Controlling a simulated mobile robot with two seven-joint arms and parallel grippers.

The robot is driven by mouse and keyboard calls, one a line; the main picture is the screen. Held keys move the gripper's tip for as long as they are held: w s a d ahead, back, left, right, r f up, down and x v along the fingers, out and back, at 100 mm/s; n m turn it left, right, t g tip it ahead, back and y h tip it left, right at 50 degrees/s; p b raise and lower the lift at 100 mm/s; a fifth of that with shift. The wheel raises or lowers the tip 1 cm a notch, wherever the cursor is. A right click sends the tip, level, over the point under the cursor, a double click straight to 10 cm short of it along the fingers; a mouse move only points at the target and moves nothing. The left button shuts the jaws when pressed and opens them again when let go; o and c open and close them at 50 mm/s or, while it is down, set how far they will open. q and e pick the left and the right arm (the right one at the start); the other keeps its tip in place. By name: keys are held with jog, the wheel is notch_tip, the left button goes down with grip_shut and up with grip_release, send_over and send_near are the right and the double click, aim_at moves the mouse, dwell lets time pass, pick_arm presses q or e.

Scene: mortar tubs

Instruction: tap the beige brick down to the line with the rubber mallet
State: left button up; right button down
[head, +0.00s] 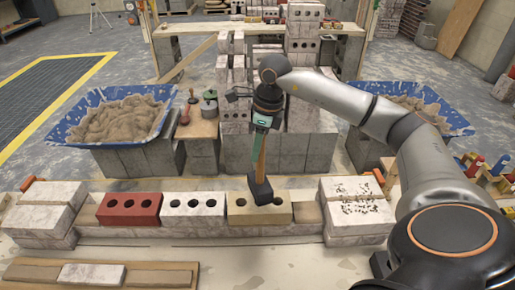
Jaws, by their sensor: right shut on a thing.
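The beige brick (236,213) has holes in its top and sits in the low wall course, to the right of a white brick (194,206) and a red brick (129,209). My right gripper (264,118) is shut on the handle of the rubber mallet (260,190). The mallet hangs with its black head down, in front of the beige brick's upper right part. I cannot tell whether the head touches the brick. Orange line blocks (379,176) show at the wall ends; the line itself is too thin to make out. My left gripper is out of view.
White block stacks (358,208) close both wall ends. Behind stand a blue mortar tub (158,134) at left, another at right (420,97), and a small stand with tools (199,129). Loose boards and a white brick (91,274) lie in front at left.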

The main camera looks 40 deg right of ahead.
notch_tip(320, 180, up, 5)
jog(key=p, duration=0.4)
jog(key=shift+r, duration=0.1)
dwell(0.5)
